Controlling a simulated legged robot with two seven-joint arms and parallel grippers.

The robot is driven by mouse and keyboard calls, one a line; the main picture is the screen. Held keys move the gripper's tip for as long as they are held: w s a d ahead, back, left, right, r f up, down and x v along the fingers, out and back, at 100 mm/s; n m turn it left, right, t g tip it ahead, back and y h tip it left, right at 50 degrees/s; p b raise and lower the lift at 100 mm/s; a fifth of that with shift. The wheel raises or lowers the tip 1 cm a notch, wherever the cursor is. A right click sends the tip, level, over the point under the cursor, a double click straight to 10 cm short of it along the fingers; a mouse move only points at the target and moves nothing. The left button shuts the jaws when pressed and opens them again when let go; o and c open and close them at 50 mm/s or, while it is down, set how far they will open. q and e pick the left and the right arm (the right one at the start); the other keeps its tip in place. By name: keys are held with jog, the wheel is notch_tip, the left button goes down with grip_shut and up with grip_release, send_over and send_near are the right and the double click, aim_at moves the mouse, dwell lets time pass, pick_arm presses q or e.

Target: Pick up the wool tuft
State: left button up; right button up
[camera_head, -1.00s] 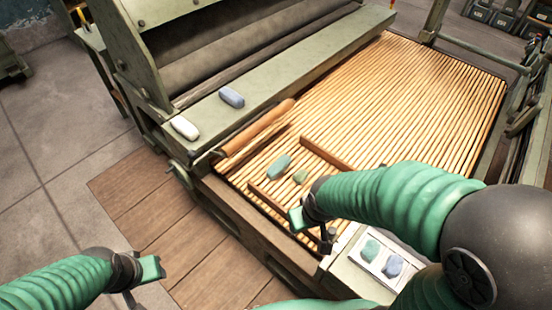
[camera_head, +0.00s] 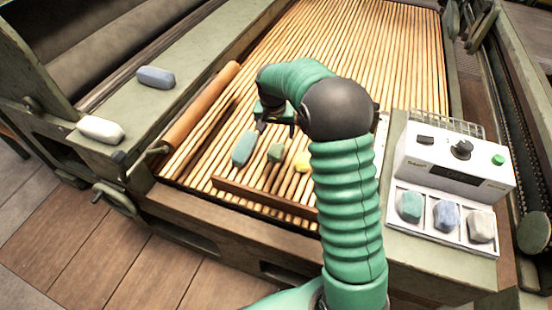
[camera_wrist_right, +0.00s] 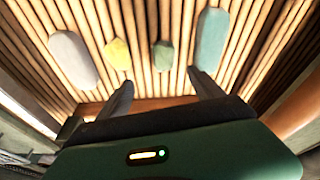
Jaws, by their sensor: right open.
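Several soft-looking pieces lie in a row on the wooden slat lattice (camera_head: 330,50): a teal one (camera_head: 243,149), a small green one (camera_head: 276,152), a small yellow one (camera_head: 302,161), and a white one (camera_wrist_right: 73,58) seen in the wrist view. I cannot tell which is the wool tuft. My right gripper (camera_head: 276,128) is open and empty above the slats, beyond the row in the head view. In the wrist view the green piece (camera_wrist_right: 162,55) lies ahead, between the lines of its two fingers (camera_wrist_right: 161,85). My left gripper is out of view.
A wooden bar (camera_head: 262,199) edges the row. A brown roller (camera_head: 200,108) lies left. A blue piece (camera_head: 155,77) and a white piece (camera_head: 101,129) rest on the metal ledge. A white control box (camera_head: 455,165) stands right, by a tray (camera_head: 442,237) with three pieces.

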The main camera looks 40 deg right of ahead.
jog(key=b, duration=0.3)
send_near(276, 148)
jog(key=x, duration=0.5)
jog(key=shift+s+a, duration=0.1)
jog(key=shift+s, duration=0.35)
jog(key=b+x, duration=0.1)
jog(key=x, duration=0.1)
jog(key=w+b+x, duration=0.1)
jog(key=b+x, duration=0.1)
jog(key=x, duration=0.1)
jog(key=shift+r, duration=0.1)
jog(key=shift+c, duration=0.5)
jog(key=c, duration=1.3)
